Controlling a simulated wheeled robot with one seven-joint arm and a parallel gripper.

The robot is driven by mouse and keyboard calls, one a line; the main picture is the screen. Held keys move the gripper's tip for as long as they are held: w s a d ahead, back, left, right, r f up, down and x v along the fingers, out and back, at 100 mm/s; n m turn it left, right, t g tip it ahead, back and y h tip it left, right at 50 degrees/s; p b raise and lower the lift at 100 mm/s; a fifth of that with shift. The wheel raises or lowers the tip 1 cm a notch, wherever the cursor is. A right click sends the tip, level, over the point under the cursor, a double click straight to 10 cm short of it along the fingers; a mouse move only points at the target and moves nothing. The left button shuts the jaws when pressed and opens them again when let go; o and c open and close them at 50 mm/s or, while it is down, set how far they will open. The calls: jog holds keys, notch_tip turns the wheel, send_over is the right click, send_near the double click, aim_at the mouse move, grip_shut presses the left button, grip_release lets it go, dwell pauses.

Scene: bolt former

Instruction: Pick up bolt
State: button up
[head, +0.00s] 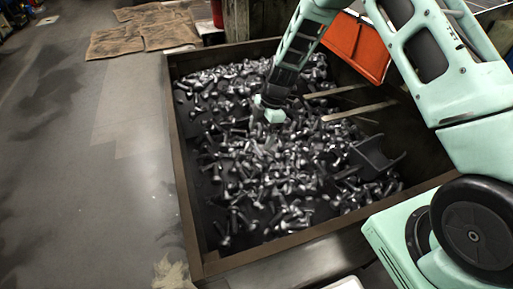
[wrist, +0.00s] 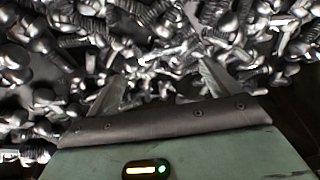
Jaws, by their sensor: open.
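Many loose silver-grey bolts (head: 262,165) lie heaped in a large open bin (head: 178,150) in the head view. My gripper (head: 268,113) is over the back middle of the heap, low and close to the bolts. Its fingertips are too small to make out there. In the wrist view my gripper (wrist: 160,83) shows two thin metal fingers set wide apart, pointing into the pile. Several bolts (wrist: 155,60) lie beyond and between the fingers, some large and close. No bolt is clearly held. Whether the fingertips touch any bolt cannot be told.
The bin has raised brown walls around the bolts. Two pale bars (head: 358,110) and a dark scoop-like piece (head: 372,157) lie at its right side. An orange panel (head: 357,46) stands at the back right. Open floor (head: 90,170) lies left of the bin, with flattened brown sheets (head: 145,30) behind.

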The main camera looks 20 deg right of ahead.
aim_at(257, 148)
jog(key=x, duration=0.4)
jog(key=shift+s+d+f, duration=0.1)
jog(key=shift+f, duration=0.3)
jog(key=c, duration=1.2)
